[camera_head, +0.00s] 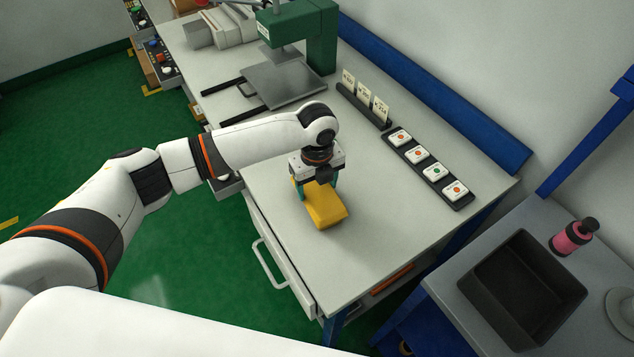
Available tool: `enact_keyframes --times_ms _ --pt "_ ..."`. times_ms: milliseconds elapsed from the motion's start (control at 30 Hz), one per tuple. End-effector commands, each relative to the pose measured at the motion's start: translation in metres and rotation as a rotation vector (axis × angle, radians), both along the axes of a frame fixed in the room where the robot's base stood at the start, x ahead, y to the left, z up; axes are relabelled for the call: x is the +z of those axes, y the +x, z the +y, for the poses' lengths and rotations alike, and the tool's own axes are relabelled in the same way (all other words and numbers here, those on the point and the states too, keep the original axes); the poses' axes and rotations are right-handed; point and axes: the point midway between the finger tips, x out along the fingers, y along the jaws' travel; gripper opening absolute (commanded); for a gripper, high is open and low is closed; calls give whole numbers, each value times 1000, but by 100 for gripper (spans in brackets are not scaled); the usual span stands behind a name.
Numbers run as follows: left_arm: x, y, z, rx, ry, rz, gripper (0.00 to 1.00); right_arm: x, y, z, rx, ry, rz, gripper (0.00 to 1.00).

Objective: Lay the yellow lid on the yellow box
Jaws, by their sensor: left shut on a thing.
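A yellow block-shaped thing (326,209) is at the near part of the workbench, under my left gripper. It has a lighter top and a darker side face. Lid and box do not show as two separate things, and I cannot tell where one ends and the other begins. My left gripper (315,187) points down over its far end, with teal fingers at both sides, shut on the yellow lid as far as I can tell. The gripper hides the far end. My right gripper is not in view.
A green press (308,38) with a grey plate stands at the back. A dark rack with white cards (363,93) and a strip of several white button boxes (438,172) lie right. A black bin (527,288) and pink bottle (573,237) are on the side table. The bench right of the gripper is clear.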

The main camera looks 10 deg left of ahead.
Motion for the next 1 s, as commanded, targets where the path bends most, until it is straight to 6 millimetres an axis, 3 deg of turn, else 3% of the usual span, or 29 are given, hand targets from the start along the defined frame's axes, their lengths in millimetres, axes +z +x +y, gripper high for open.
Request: enact_keyframes --times_ms 33,167,567,1000 --pt "0 0 0 0 0 0 73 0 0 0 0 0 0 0" --pt "0 0 0 0 0 0 94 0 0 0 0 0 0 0" --pt "9 1 0 0 -2 -1 94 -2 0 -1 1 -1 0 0" --pt "95 1 0 -1 -1 -3 94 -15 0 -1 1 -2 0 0"
